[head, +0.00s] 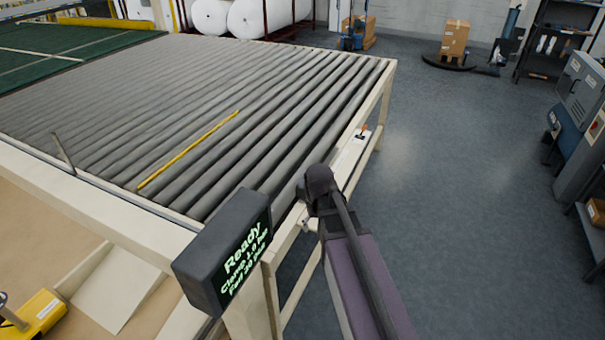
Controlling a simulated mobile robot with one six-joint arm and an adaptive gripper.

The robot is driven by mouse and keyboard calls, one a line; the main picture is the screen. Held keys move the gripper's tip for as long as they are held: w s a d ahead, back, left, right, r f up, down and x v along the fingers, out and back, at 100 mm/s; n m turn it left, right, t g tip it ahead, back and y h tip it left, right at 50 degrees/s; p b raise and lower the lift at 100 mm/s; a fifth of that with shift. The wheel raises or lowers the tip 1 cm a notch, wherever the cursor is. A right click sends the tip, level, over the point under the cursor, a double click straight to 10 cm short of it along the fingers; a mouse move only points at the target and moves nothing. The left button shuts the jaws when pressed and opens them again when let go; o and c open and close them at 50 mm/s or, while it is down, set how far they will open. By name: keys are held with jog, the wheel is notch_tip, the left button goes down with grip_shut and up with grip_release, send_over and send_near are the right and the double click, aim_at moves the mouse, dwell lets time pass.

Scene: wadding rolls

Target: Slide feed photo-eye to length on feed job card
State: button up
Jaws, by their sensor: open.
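A small orange-and-dark piece (362,131) sits on the pale side rail (348,158) at the right edge of the roller table. It may be the feed photo-eye, but it is too small to tell. I cannot make out a feed job card or any length figure on one. My folded arm reaches in from the bottom, with its dark joint beside the table's near right corner. My gripper's fingers do not show in this view.
The grey roller table (290,115) carries a yellow strip (188,150). The floor (455,190) to the right is clear; a grey cabinet (580,90) stands farther right.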

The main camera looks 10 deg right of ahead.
notch_tip(320, 180, up, 13)
jog(key=n+p, duration=0.1)
jog(key=p, duration=1.1)
send_over(302, 181)
jog(key=shift+w+r, duration=0.15)
jog(key=shift+f, duration=0.2)
notch_tip(302, 181, down, 13)
jog(key=b, duration=1.4)
jog(key=shift+f, duration=0.2)
